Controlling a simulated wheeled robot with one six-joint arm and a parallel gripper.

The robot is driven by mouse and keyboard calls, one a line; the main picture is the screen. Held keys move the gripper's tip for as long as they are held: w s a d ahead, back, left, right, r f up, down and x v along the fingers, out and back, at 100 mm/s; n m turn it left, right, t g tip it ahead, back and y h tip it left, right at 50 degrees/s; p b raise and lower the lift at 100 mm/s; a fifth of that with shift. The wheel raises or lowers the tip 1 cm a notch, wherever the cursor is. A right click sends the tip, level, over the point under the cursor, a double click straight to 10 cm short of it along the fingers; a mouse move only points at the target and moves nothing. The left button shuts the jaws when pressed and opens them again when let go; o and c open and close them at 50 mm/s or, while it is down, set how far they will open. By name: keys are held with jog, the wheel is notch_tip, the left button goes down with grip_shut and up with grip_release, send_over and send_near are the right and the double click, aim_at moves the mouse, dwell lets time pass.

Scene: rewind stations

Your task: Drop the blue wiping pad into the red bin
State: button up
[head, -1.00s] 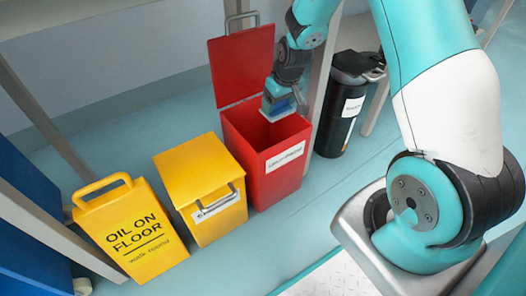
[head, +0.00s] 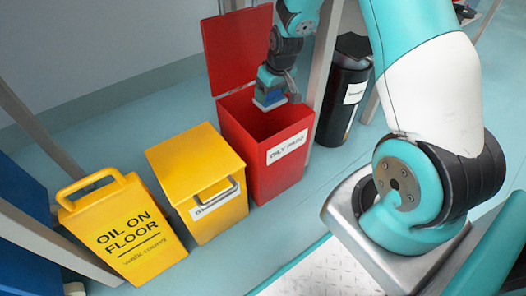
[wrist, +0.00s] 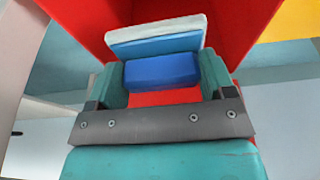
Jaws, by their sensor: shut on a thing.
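The red bin (head: 258,180) stands on the floor with its lid (head: 238,48) raised at the back and its mouth open. My gripper (head: 270,98) hangs over the bin's mouth. It is shut on the blue wiping pad (head: 268,102), which has a pale underside. In the wrist view the pad (wrist: 160,70) sits between the two teal fingers, with the red walls of the bin (wrist: 90,20) around and beyond it. Part of the bin's inside is hidden by my gripper and the pad.
A yellow bin (head: 195,165) with a shut lid stands left of the red bin. A yellow "OIL ON FLOOR" sign (head: 120,235) is further left. A black bin (head: 342,95) and a grey post (head: 325,60) stand to the right.

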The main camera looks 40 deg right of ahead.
notch_tip(320, 180, down, 2)
jog(key=shift+f+b, duration=0.2)
jog(key=shift+b, duration=0.55)
jog(key=o, duration=0.9)
jog(key=shift+c, duration=0.2)
jog(key=shift+r, duration=0.15)
jog(key=p+v, duration=0.7)
jog(key=v, duration=0.4)
jog(key=shift+r, duration=0.4)
jog(key=shift+s+a, duration=0.1)
jog(key=shift+a, duration=0.05)
